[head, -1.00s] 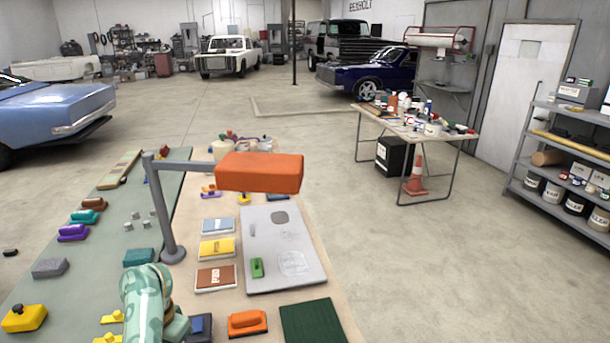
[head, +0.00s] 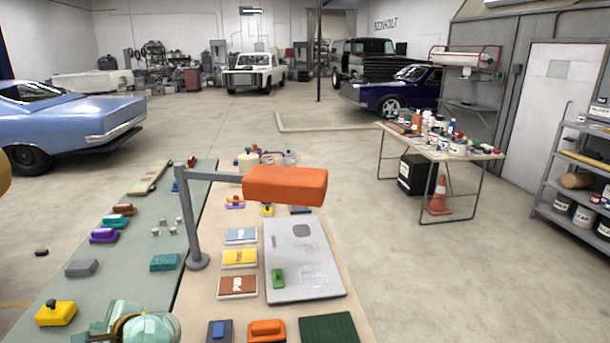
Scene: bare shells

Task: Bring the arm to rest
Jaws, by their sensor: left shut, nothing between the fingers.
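My left arm shows at the bottom left of the head view as a pale green, rounded shape. My left gripper (head: 100,333) is low beside it, near the table's front, partly cut off by the frame edge and hard to make out. It is shut and holds nothing. My right arm and gripper are not in view.
The table has a green mat (head: 122,255) and a beige part (head: 212,303). A grey post (head: 190,225) carries an orange block (head: 285,186) over it. A grey panel (head: 325,282), a yellow block (head: 56,312) and several small blocks lie around.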

